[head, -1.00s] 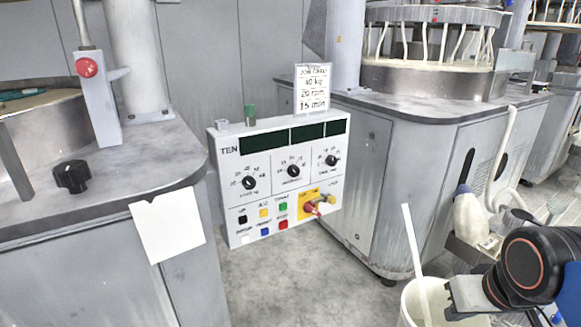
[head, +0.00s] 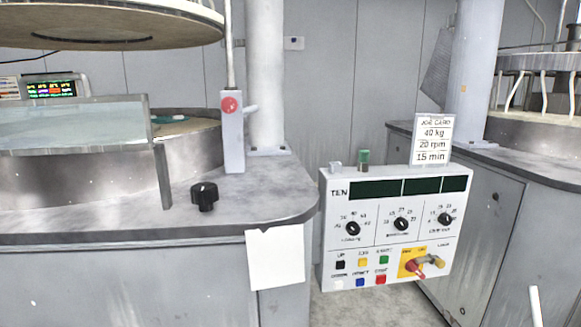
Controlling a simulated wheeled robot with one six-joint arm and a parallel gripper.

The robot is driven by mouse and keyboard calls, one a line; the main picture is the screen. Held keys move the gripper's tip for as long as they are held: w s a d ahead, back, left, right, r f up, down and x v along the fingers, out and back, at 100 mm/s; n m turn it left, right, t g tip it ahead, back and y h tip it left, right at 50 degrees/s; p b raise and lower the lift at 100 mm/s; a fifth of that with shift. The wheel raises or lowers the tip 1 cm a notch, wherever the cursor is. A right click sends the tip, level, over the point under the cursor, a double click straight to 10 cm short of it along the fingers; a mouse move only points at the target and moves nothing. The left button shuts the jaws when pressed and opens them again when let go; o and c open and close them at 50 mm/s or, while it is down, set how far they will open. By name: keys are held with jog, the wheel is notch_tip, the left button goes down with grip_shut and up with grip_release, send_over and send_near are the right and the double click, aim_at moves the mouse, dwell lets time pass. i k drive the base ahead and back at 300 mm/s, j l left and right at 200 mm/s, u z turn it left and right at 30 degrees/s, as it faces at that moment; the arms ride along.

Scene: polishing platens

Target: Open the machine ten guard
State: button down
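In the head view a clear guard panel (head: 75,126) in a metal frame stands in front of the round platen basin (head: 190,140) on the left machine. It appears upright, and its left end is cut off by the picture edge. A metal post (head: 163,176) stands at its right end. The white control panel marked TEN (head: 392,235) is at the right of this machine, with knobs, coloured buttons and a red-and-yellow switch (head: 422,264). My gripper is not in view.
A black knob (head: 204,196) sits on the grey machine top (head: 250,205). A post with a red button (head: 231,104) stands behind it. A round upper plate (head: 110,25) hangs above the guard. A job card (head: 431,139) tops the panel. Another machine (head: 530,200) stands right.

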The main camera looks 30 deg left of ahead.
aim_at(27, 100)
jog(key=u, duration=2.25)
jog(key=k+l+u, duration=0.1)
jog(key=l, duration=0.3)
jog(key=k, duration=0.1)
